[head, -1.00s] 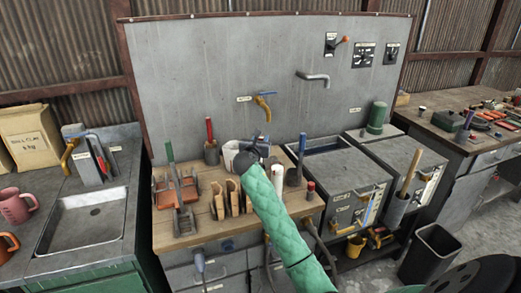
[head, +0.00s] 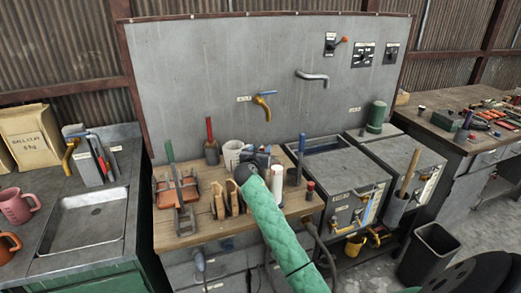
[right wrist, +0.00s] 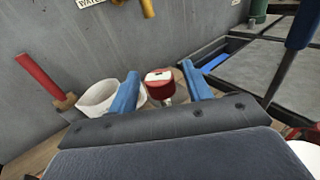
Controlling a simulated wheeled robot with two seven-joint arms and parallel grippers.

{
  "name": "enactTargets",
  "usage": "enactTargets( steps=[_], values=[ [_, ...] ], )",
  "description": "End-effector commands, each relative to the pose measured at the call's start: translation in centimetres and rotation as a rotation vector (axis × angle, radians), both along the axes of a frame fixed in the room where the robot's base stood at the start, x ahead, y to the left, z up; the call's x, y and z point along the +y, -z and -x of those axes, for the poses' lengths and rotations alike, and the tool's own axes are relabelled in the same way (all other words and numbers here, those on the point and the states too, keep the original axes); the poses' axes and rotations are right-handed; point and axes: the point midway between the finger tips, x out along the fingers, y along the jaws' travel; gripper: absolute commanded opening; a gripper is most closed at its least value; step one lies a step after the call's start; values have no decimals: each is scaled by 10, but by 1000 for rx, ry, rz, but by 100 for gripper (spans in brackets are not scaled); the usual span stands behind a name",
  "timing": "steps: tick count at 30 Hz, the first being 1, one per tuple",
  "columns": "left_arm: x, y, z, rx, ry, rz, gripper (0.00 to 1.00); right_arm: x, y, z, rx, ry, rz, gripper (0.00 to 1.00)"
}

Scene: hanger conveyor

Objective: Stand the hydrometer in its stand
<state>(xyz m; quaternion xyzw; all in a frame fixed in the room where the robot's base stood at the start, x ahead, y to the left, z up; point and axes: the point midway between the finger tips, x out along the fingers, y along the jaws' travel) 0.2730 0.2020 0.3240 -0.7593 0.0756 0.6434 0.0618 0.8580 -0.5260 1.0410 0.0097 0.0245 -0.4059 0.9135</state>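My right gripper (head: 262,152) is over the back of the wooden bench top, between a white mug (head: 232,155) and a blue-handled upright tool (head: 301,150). In the right wrist view its two blue fingers (right wrist: 160,90) are apart. A small red piece with a white top (right wrist: 160,88) shows beyond and between them, with gaps on both sides. It is hidden in the head view. I cannot tell whether this piece is the hydrometer or its stand; neither is clearly identifiable elsewhere. My left gripper is not in view.
The white mug (right wrist: 98,96) and a red-handled tool (right wrist: 38,78) are left of the fingers; the blue handle (right wrist: 300,25) is right. Wooden pieces (head: 225,200) and an orange-and-grey rack (head: 178,190) crowd the front left. The sink (head: 88,220) is empty.

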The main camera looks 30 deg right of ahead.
Motion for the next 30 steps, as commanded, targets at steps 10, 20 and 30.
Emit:
enactTargets(
  steps=[10, 20, 30],
  values=[
    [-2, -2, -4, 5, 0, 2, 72, 11, -1, 9, 0, -1, 0, 49],
    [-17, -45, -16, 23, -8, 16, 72, 57, -4, 51, -1, -2, 0, 49],
    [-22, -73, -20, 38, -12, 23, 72, 86, -8, 78, 0, -1, 0, 49]
  ],
)
